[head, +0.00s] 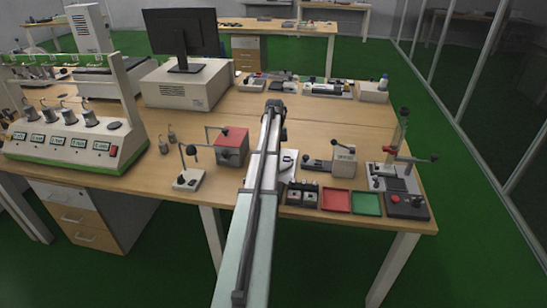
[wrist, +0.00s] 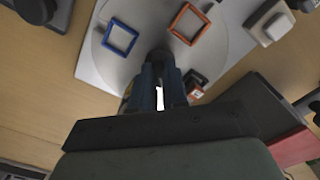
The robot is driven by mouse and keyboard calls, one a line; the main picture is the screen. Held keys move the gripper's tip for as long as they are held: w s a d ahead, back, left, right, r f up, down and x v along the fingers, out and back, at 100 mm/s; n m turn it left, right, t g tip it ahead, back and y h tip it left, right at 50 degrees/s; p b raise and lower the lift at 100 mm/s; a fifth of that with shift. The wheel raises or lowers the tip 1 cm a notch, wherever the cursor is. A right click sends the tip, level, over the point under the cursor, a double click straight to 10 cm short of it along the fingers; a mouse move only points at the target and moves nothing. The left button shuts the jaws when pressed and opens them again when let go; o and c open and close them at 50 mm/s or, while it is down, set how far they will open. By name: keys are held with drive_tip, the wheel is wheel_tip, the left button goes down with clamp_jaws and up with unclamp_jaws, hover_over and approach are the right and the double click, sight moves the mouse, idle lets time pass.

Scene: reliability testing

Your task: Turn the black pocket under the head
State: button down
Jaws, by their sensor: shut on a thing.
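A white round disc (wrist: 215,55) on a pale base fills the upper middle of the wrist view. It carries a blue square frame (wrist: 120,38) and an orange square frame (wrist: 187,23). A dark knob-like piece (wrist: 158,56) stands near its middle, and my gripper (wrist: 160,78) appears shut on it. A small dark frame with a red and white mark (wrist: 196,88) shows right of my fingers, partly hidden; I cannot tell whether it is the black pocket. In the head view my arm hides most of the white device (head: 288,161), and my fingertips are hidden.
A red-topped box (head: 232,139) stands left of my arm. A grey box fixture (head: 343,161), a red tray (head: 336,201), a green tray (head: 366,204) and a lever stand (head: 401,170) lie to the right. Bare wooden table (head: 345,115) shows behind them.

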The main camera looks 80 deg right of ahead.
drive_tip(key=shift+m, duration=6.9)
drive_tip(key=shift+f+m, duration=0.1)
drive_tip(key=shift+m, duration=2)
drive_tip(key=c, duration=1.3)
unclamp_jaws()
drive_tip(key=shift+r, duration=0.2)
drive_tip(key=shift+r, duration=2.15)
